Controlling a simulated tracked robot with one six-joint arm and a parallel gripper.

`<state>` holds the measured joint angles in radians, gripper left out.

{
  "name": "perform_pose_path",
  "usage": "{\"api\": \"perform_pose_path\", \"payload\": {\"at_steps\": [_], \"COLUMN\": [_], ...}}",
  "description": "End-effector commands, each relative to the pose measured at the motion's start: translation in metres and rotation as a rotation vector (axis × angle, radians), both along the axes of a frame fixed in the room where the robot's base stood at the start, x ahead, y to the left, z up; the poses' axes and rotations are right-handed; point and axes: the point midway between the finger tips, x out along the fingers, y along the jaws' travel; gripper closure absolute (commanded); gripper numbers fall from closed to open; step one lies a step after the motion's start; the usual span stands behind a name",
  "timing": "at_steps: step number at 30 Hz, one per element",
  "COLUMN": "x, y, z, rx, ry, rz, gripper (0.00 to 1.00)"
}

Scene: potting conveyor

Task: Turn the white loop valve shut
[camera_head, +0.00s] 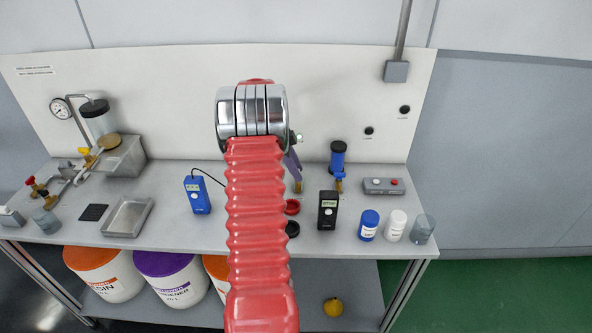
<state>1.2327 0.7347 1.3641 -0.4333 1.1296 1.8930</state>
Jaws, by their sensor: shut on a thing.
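I cannot make out a white loop valve. The spot behind my arm is hidden. My red ribbed arm with its silver joint rises through the middle of the view and covers my gripper, so I see no fingertips. Just right of the silver joint, a slanted purple piece (291,163) reaches down towards a small brass fitting (298,186) at the back of the bench. I cannot tell what the purple piece belongs to, or whether it touches the fitting.
The grey bench (160,215) holds a blue meter (197,195), a black meter (328,210), a metal tray (127,217) and a button box (383,186). Red-handled (36,187) and yellow-handled (87,155) valves are at left, a blue-handled valve (339,179) at right. Tubs (172,278) stand below.

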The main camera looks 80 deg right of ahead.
Motion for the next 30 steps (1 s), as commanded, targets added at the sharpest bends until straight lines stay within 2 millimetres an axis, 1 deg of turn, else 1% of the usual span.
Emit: {"api": "perform_pose_path", "payload": {"at_steps": [1, 4, 5, 11, 17, 23, 30], "x": [0.0001, 0.0001, -0.0006, -0.002, -0.0026, -0.0032, -0.0041], "y": [0.0002, 0.0002, 0.0052, 0.0019, 0.0019, 0.0031, 0.0043], "z": [0.0001, 0.0001, 0.0002, -0.0005, -0.0006, -0.0009, -0.0008], "rx": [0.001, 0.001, 0.002, 0.004, 0.004, 0.006, 0.004], "ry": [0.0, 0.0, 0.0, 0.001, 0.002, 0.001, 0.001], "rz": [0.0, 0.0, 0.0, 0.008, 0.061, 0.171, 0.371], "gripper": [0.84, 0.9, 0.9, 0.9, 0.9, 0.9, 0.9]}}
